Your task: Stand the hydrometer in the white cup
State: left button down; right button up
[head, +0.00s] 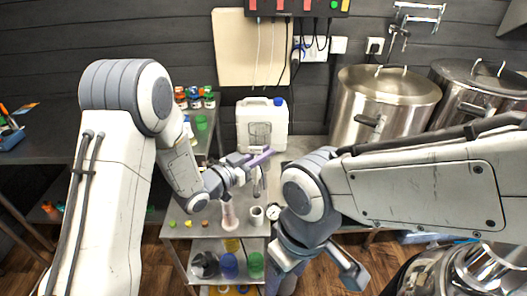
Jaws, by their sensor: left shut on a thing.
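My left gripper (256,160) is in the middle of the head view, above the small steel table. It is shut on a slim, pale, upright thing, which looks like the hydrometer (257,183); the fingers and wrist hide part of it. The white cup (257,217) stands upright on the table below, with its dark opening facing up. The held thing appears to be above the cup and apart from it. My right gripper (348,268) is low at the right, away from the cup. Its jaws are seen edge-on, so their opening is unclear.
A pale pinkish cylinder (229,217) stands left of the cup. A small round white-faced item (273,212) is close on its right. A white jerrycan (262,128) stands behind, and steel pots (384,105) are at back right. Several small coloured pieces lie at the table's front left.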

pick_arm(q)
notch_tip(320, 180, down, 10)
jog(key=b, duration=0.8)
dwell(0.3)
jog(key=shift+a, duration=0.1)
jog(key=c, duration=0.8)
grip_release()
jog(key=b+v, duration=0.2)
jog(key=v, duration=0.8)
jog(key=shift+s+a, duration=0.15)
jog(key=shift+s, duration=0.05)
